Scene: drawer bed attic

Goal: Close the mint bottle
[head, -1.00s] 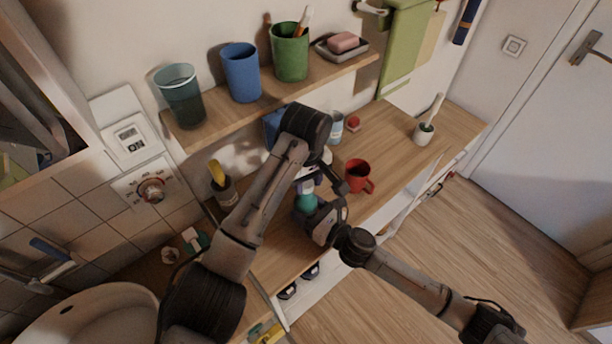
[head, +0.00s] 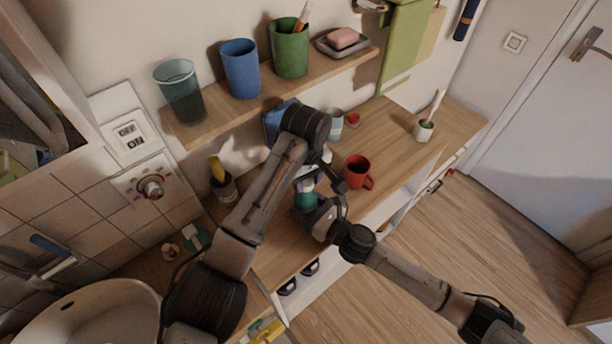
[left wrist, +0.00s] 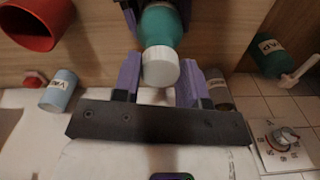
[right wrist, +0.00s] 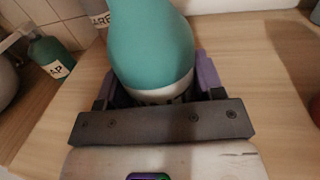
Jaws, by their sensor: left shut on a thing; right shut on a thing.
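The mint bottle (head: 307,201) is held above the wooden counter between my two grippers. My right gripper (head: 322,212) is shut on its body, and the right wrist view shows the teal body (right wrist: 152,50) with a pale band low between the fingers. The white cap (left wrist: 160,67) sits at the bottle's end in the left wrist view, against the teal body (left wrist: 161,25). My left gripper (left wrist: 158,82) is shut on the cap, one purple finger on each side. Whether the cap is fully seated cannot be told. In the head view my left arm hides much of this.
A red mug (head: 357,171) stands close to the right of the grippers. A labelled cup (head: 334,124) and a toothbrush holder (head: 424,130) are farther back. A shelf (head: 290,88) with several cups hangs above. A teal labelled bottle (right wrist: 50,57) stands near the basin (head: 100,318).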

